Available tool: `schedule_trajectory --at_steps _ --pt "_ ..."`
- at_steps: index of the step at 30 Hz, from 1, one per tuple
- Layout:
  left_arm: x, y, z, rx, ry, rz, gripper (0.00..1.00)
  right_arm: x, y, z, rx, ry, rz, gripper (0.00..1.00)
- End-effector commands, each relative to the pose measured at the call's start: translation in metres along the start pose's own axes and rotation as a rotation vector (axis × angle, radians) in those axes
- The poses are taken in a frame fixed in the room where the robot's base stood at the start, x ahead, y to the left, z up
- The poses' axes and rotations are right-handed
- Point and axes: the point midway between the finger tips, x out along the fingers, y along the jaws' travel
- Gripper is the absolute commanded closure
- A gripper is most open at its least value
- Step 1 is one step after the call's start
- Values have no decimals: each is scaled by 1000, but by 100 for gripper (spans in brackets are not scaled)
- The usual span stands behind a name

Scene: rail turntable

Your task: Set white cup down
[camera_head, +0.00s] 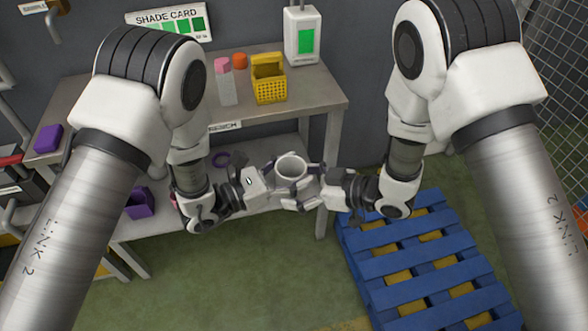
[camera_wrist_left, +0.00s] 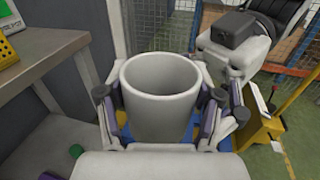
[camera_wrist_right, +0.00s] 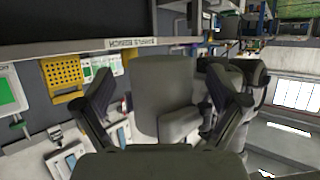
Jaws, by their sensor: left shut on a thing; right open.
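The white cup (camera_head: 291,168) is held in the air in front of the bench, upright with its open mouth up. My left gripper (camera_head: 270,179) is shut on the cup; in the left wrist view the cup (camera_wrist_left: 160,95) sits between its fingers. My right gripper (camera_head: 303,186) is open, with its fingers around the cup's right side. In the right wrist view the cup (camera_wrist_right: 165,95) stands between the spread fingers. I cannot tell whether these touch it.
The grey bench (camera_head: 325,100) behind carries a yellow basket (camera_head: 268,85), a pink-topped bottle (camera_head: 225,82), an orange piece (camera_head: 240,61) and a white device (camera_head: 301,35). Its front right top is clear. A blue pallet (camera_head: 420,262) lies on the floor at right.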

Motion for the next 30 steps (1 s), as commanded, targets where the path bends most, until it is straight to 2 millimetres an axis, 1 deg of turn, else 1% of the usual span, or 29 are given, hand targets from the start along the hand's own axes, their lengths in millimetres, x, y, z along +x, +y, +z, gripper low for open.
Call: schedule_trajectory --at_steps 4,7,11,12,15,19,22,26,29,30 --pt "0 0 0 0 0 1 74 -4 1 0 1 0 1 4" --pt "0 0 0 0 0 1 74 -16 2 0 4 1 4 4" --pt "0 0 0 0 0 1 74 -47 2 -1 6 3 7 4" --pt "0 0 0 0 0 1 74 -58 2 -1 7 5 7 4" --pt "0 0 0 0 0 1 74 -82 2 -1 6 5 7 4" --pt "0 0 0 0 0 1 74 -106 2 -1 5 4 5 4" --pt "0 0 0 0 0 1 74 -116 1 0 2 2 2 4" --pt "0 0 0 0 0 1 74 -120 4 5 26 -24 17 4" --pt "0 0 0 0 0 1 74 -123 22 21 126 -91 124 4" --pt "0 0 0 0 0 1 74 -126 32 31 189 -133 190 4"
